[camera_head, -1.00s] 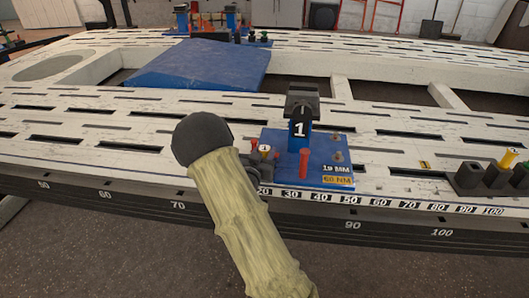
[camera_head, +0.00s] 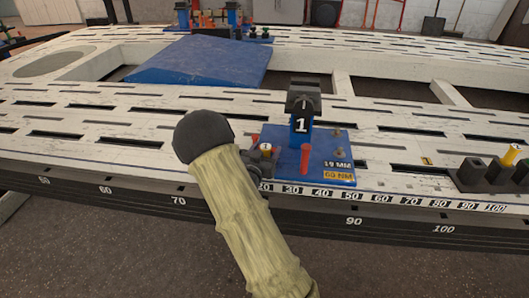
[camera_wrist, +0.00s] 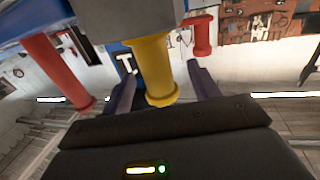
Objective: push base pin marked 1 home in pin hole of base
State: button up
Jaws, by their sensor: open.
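The blue base (camera_head: 328,168) sits at the front edge of the slotted bench, with an upright post marked 1 (camera_head: 301,125). A yellow-topped pin (camera_head: 266,147) stands at the base's left side; I take it for the base pin, though its marking is not readable. My gripper (camera_head: 262,163) is at that side, mostly hidden behind my arm. In the wrist view, my open gripper (camera_wrist: 163,93) has one finger on each side of the yellow pin (camera_wrist: 153,65), which sticks out of a grey block (camera_wrist: 120,17). Contact cannot be told. The pin hole is hidden.
A red pin (camera_head: 306,158) stands at the base's front, and another red pin (camera_head: 255,138) is close behind the yellow one. Dark blocks (camera_head: 472,173) with a yellow pin (camera_head: 512,154) stand at the right. A blue sloped panel (camera_head: 200,66) lies behind.

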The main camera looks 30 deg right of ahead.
jog(key=shift+s+a, duration=0.1)
jog(key=p+v, duration=0.6)
jog(key=v, duration=1.1)
jog(key=shift+r, duration=0.15)
